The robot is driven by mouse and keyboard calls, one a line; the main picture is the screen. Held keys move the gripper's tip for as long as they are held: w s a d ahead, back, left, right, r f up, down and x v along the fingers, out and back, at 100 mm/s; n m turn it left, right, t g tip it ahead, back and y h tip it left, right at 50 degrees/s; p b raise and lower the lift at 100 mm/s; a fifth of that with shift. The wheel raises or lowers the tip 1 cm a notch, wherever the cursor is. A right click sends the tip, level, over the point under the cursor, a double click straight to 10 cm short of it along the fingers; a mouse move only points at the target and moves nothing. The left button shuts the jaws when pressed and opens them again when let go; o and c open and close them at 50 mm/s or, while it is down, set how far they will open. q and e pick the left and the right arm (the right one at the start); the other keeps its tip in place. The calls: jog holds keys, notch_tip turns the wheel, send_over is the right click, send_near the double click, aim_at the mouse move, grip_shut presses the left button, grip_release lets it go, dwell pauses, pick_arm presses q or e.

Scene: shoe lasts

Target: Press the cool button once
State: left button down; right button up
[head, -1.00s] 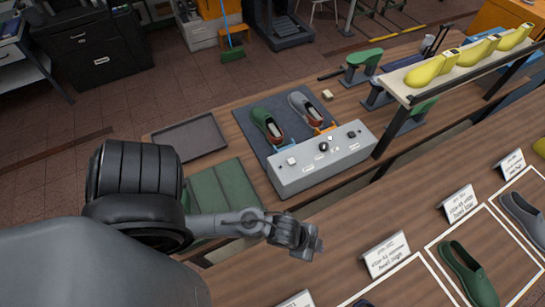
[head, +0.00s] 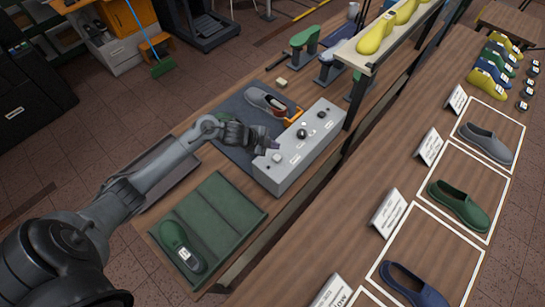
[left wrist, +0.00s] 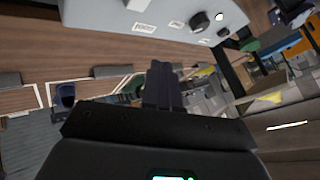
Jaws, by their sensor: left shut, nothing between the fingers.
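The grey control box (head: 290,172) stands on the wooden bench. Its top has a pale button (head: 277,157) at the near left end, a dark knob (head: 302,133) in the middle and another dark control (head: 321,114) towards the far end. I cannot read which label says cool. My left gripper (head: 276,140) is shut and empty, at the box's left edge close to the pale button; contact cannot be told. In the left wrist view its closed fingers (left wrist: 163,85) point at the box (left wrist: 105,10), whose knob (left wrist: 200,21) shows. My right gripper is out of view.
A grey shoe (head: 268,102) lies on the dark mat (head: 237,104) behind the box. A green last (head: 180,247) lies on the green pad (head: 220,213). A raised shelf with yellow lasts (head: 376,35) stands beyond the box. Shoes lie in white outlines on the right bench.

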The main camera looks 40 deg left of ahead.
pick_arm(q)
jog(key=shift+w+a+r, duration=0.1)
jog(key=shift+w+r, duration=0.65)
jog(key=shift+r, duration=0.15)
jog(key=b, duration=0.7)
send_over(275, 158)
notch_tip(275, 158, down, 7)
jog(key=shift+f+b, duration=0.45)
jog(key=shift+f, duration=0.5)
